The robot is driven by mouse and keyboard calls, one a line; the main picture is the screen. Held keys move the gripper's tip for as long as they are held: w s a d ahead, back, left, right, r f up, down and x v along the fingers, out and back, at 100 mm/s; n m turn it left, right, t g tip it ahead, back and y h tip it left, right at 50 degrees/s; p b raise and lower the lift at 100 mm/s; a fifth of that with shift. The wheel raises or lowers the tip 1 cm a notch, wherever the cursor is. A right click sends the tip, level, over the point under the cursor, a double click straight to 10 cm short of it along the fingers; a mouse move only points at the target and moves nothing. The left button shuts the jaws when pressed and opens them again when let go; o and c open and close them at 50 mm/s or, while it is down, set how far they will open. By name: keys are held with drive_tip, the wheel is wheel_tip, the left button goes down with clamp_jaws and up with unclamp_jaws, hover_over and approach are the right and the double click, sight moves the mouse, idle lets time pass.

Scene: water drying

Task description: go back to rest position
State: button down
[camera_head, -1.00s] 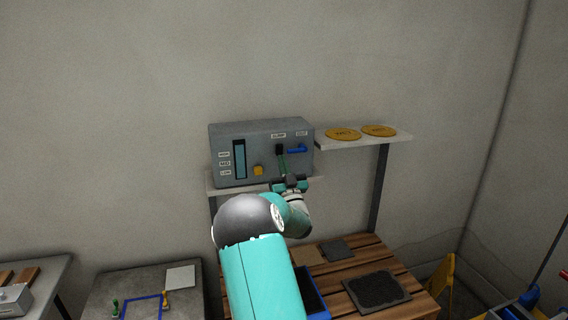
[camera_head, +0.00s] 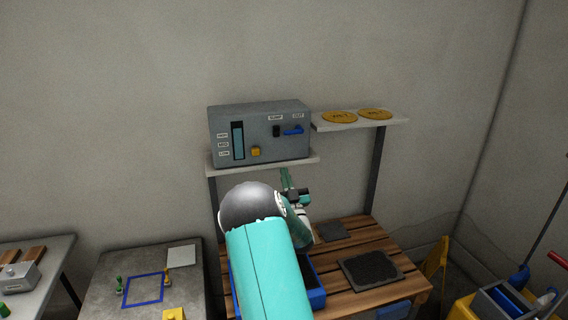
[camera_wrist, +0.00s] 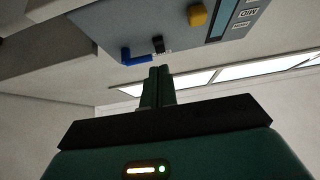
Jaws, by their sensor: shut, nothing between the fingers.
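My gripper (camera_head: 286,176) is in front of and below the shelf that bears the grey control box (camera_head: 225,120). It is apart from the box, with nothing held. In the wrist view its fingers (camera_wrist: 157,72) are together and point toward the box's front. The box has a dark switch (camera_head: 276,131), a blue lever (camera_head: 293,131), a yellow button (camera_head: 256,151) and a tall level gauge (camera_head: 238,140). The blue lever also shows in the wrist view (camera_wrist: 137,57), lying sideways. My arm hides part of the wooden slatted table below.
A higher shelf (camera_head: 360,123) at right holds two yellow discs (camera_head: 340,117). The slatted table (camera_head: 343,302) bears a dark mat (camera_head: 370,269) and a blue tray (camera_head: 318,298). A yellow wet-floor sign (camera_head: 437,262) and a mop bucket (camera_head: 500,303) stand right. A grey table (camera_head: 110,270) is left.

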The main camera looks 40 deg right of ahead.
drive_tip(key=shift+s+a+f, duration=0.1)
drive_tip(key=shift+s+f, duration=0.15)
drive_tip(key=shift+f, duration=0.15)
drive_tip(key=shift+r, duration=0.15)
drive_tip(key=w+a+r+m+g+y, duration=0.1)
drive_tip(key=w+a+r+m+g, duration=0.3)
drive_tip(key=a+r+g, duration=0.3)
drive_tip(key=s+a+n+g+y, duration=0.1)
drive_tip(key=s+a+y, duration=0.15)
drive_tip(key=a, duration=0.65)
drive_tip(key=s+a+n+g+y, duration=0.15)
drive_tip(key=a+y, duration=0.25)
drive_tip(key=a, duration=0.5)
drive_tip(key=s+a+f+n+g+y, duration=0.1)
drive_tip(key=s+a+n+g+y, duration=0.1)
drive_tip(key=s+a, duration=0.8)
drive_tip(key=s+a+f+n+g+y, duration=0.2)
drive_tip(key=s+a+n+g, duration=0.3)
drive_tip(key=s+a, duration=0.4)
drive_tip(key=s+y, duration=0.1)
drive_tip(key=s, duration=0.5)
drive_tip(key=shift+s+a+f, duration=0.2)
drive_tip(key=shift+s+a, duration=0.1)
drive_tip(key=shift+a, duration=0.1)
